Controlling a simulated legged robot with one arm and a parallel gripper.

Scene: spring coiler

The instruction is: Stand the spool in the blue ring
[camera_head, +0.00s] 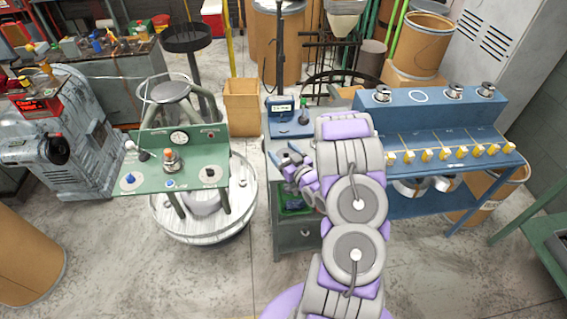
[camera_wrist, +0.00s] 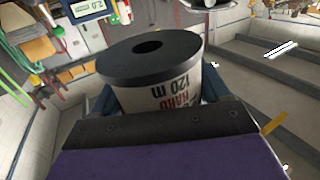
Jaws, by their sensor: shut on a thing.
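My gripper (camera_head: 285,160) is over the grey cabinet left of the blue rack, its blue fingers pointing left. In the wrist view its fingers are shut around the spool (camera_wrist: 165,88). The spool has a dark round flange with a centre hole and a white label reading upside down.
Similar spools stand on the blue rack (camera_head: 440,110), one left (camera_head: 382,93) and two right (camera_head: 454,91) of the ring. Yellow-tagged parts line its front. A scale with a display (camera_head: 283,107) sits on the grey cabinet. A green control panel (camera_head: 180,160) stands at left.

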